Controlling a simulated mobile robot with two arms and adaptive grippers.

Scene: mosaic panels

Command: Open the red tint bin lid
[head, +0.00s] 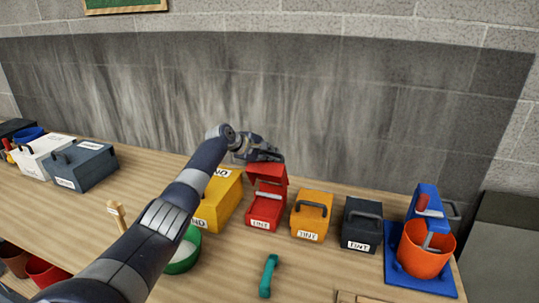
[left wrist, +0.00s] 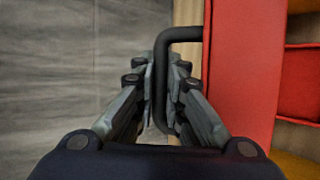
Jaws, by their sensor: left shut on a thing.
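The red tint bin (head: 264,213) stands on the wooden bench, with a white TINT label on its front. Its red lid (head: 267,171) is raised at the back of the bin, and the bin's front part is uncovered. My left gripper (head: 272,157) is at the top of the raised lid. In the left wrist view my left gripper (left wrist: 167,70) is shut on the black lid handle (left wrist: 184,34), beside the red lid face (left wrist: 240,60). My right gripper is in neither view.
A yellow bin (head: 226,200) stands close left of the red bin, an orange tint bin (head: 311,216) and a dark grey tint bin (head: 361,226) to its right. A green bowl (head: 184,262) and teal tool (head: 268,276) lie in front. A grey wall (head: 330,110) rises behind.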

